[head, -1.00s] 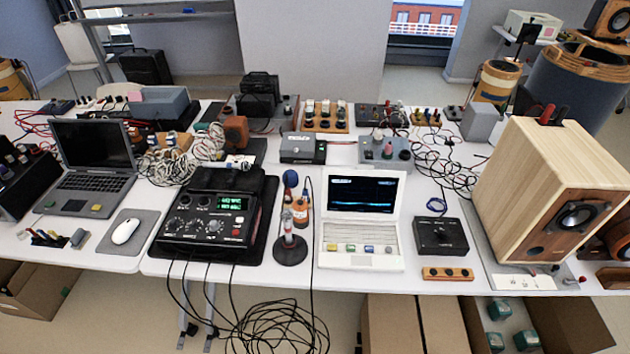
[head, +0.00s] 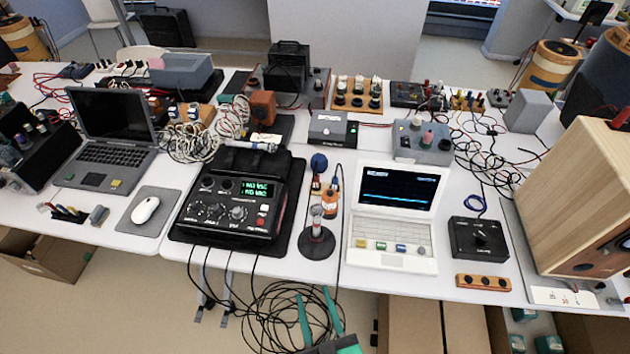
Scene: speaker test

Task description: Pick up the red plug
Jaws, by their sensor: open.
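A red plug (head: 621,118) stands on top of the wooden speaker (head: 585,180), cut by the right edge of the head view. Other small red pieces show among the connectors at the back of the table, too small to identify, so I cannot tell for certain which one the task means. My gripper (head: 313,295) shows at the bottom middle with two teal fingers apart and nothing between them. It appears in front of the coiled black cables, well to the left of the speaker.
A white laptop (head: 390,244), a black control box (head: 478,238), a mixer-like device (head: 228,212) and a small stand (head: 317,238) crowd the table's front. Loose cables (head: 275,315) hang below the front edge. Cardboard boxes (head: 415,325) stand under the table.

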